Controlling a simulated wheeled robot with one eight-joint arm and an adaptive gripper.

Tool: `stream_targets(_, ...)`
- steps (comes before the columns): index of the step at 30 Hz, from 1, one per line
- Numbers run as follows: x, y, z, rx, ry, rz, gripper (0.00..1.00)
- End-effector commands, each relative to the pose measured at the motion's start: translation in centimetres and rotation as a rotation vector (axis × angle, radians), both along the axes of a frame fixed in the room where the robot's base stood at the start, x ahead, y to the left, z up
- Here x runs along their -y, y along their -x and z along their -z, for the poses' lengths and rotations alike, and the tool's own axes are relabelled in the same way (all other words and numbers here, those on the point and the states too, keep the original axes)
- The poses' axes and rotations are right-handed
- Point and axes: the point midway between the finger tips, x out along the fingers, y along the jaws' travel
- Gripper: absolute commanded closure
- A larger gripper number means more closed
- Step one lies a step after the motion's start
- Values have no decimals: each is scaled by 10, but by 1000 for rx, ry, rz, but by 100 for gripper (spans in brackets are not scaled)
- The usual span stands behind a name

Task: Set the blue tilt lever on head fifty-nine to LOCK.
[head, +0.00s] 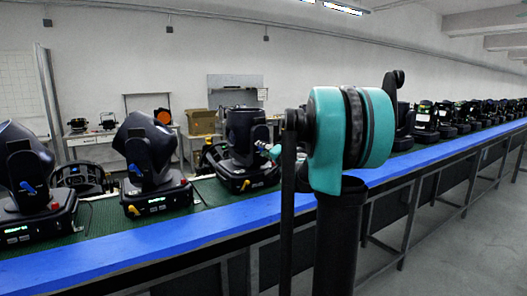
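Several black moving-head lights stand in a row on the green belt of a long bench. The left light (22,160) has a blue lever (27,187) on its side. The third light (243,138) is partly behind my arm. A small pale blue and silver part (268,151) shows beside it; I cannot tell whether this belongs to the light or to my gripper. No head number or LOCK marking is readable. My teal and black arm fills the centre; I cannot make out my gripper's fingers.
The bench's blue front edge (150,240) runs across the view, with metal legs below. More lights continue to the far right. A cardboard box (202,121) stands on a table behind. Grey floor (465,235) is clear at the lower right.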

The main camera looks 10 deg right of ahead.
Motion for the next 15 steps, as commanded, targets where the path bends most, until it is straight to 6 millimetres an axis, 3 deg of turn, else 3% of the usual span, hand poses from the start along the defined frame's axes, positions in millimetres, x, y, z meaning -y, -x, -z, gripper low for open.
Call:
stream_targets(5,0,0,0,0,0,0,66)
stream_targets(13,0,0,0,0,0,0,99)
stream_targets(15,0,0,0,0,0,0,100)
